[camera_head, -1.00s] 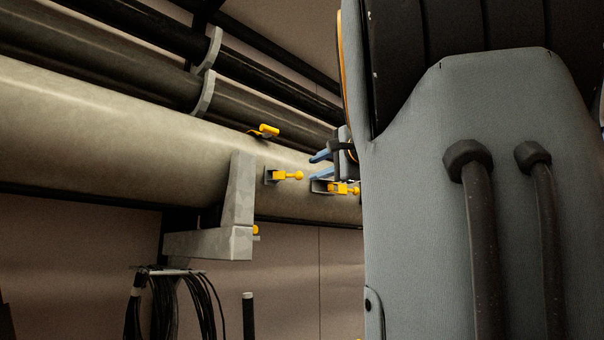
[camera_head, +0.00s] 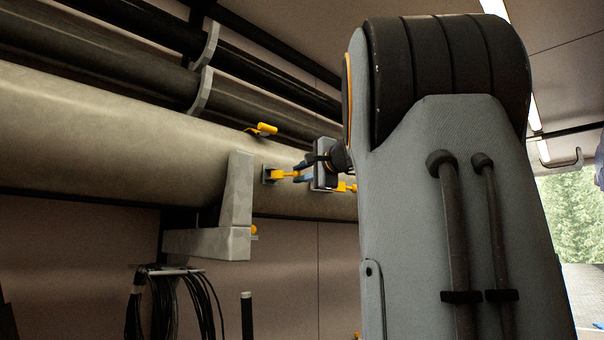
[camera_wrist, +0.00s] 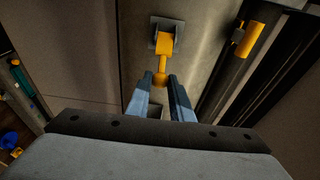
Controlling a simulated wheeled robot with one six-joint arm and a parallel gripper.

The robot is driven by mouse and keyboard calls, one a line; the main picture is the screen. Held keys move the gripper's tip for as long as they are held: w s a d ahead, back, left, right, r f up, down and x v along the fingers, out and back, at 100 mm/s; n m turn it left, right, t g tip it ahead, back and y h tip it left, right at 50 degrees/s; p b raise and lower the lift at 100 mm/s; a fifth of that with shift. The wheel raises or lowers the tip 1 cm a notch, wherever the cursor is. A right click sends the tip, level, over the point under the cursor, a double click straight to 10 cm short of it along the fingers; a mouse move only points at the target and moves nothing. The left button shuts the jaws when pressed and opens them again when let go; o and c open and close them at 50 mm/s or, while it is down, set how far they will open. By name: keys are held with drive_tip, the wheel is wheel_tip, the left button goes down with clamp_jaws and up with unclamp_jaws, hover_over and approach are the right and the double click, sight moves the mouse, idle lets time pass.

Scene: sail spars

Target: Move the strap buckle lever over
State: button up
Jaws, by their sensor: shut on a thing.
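The yellow strap buckle lever (camera_head: 284,174) juts from a grey bracket on the side of the big pale spar. It also shows in the wrist view (camera_wrist: 163,61), running from its bracket (camera_wrist: 166,28) to a round knob between my fingertips. My gripper (camera_head: 299,175) has blue fingers and reaches the lever's knob end from the right. In the wrist view my gripper (camera_wrist: 160,83) is shut on the knob, one finger on each side. My wrist and arm hide part of the spar behind.
A second yellow lever (camera_head: 346,187) is partly hidden behind my wrist. A third yellow piece (camera_head: 266,128) sits on top of the spar (camera_head: 110,140). A grey support arm (camera_head: 236,190) stands left of the lever. Black cables (camera_head: 180,300) hang below.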

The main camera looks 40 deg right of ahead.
drive_tip(key=shift+w+d, duration=0.1)
drive_tip(key=shift+w, duration=0.05)
drive_tip(key=shift+w+d, duration=0.45)
drive_tip(key=shift+w, duration=0.25)
drive_tip(key=shift+w+d, duration=0.1)
drive_tip(key=shift+w, duration=0.05)
drive_tip(key=shift+w+d, duration=0.25)
drive_tip(key=shift+w, duration=0.9)
drive_tip(key=o, duration=0.9)
